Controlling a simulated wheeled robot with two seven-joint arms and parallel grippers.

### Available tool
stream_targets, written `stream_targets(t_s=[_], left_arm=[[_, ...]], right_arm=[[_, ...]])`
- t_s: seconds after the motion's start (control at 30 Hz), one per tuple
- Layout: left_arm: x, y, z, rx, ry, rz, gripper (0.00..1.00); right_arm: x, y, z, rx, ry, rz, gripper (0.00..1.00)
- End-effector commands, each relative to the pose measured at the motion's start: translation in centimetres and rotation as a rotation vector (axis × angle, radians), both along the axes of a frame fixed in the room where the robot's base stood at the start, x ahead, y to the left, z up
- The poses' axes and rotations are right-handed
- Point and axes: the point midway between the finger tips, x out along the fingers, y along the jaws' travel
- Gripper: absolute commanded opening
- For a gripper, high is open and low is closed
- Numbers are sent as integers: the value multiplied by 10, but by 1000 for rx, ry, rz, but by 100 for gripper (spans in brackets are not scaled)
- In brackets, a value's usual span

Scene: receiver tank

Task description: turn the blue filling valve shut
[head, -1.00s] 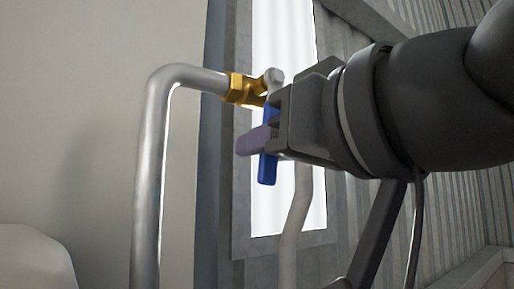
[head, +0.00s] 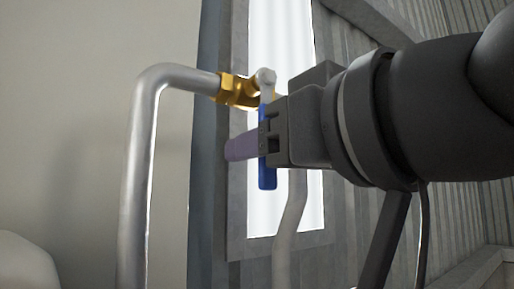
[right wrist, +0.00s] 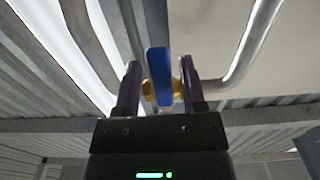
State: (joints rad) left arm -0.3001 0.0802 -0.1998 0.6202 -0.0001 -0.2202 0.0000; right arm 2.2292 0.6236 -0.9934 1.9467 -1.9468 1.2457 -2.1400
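The blue filling valve handle (head: 267,178) hangs straight down from a bolt on the brass valve body (head: 235,90) in the head view. It lies crosswise to the short level pipe end there. My right gripper (head: 242,147) reaches in from the right, with a finger passing the handle at mid-length. In the right wrist view the blue handle (right wrist: 160,76) stands between the two fingers of my right gripper (right wrist: 161,80). A gap shows on each side, so the gripper is open around the handle and not clamped. The brass body (right wrist: 178,88) shows behind it. My left gripper is not in view.
A bent grey metal pipe (head: 146,150) runs from the valve to the left and down. A second pale pipe (head: 289,230) descends below my gripper. A pale rounded wall (head: 70,120) fills the left. A bright window (head: 283,40) and corrugated wall (head: 440,230) stand behind.

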Motion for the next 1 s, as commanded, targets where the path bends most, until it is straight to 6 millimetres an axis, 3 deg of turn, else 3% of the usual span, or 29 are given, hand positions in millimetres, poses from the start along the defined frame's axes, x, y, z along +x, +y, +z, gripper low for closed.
stream_targets(t_s=[0.33, 0.7, 1.0], left_arm=[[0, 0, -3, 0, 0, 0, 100], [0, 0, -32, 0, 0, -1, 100], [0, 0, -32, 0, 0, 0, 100]], right_arm=[[-4, -3, -1, 1, 0, 1, 60], [-73, -49, -2, 3, -2, -1, 60], [-83, -56, 0, -1, 1, 0, 60]])
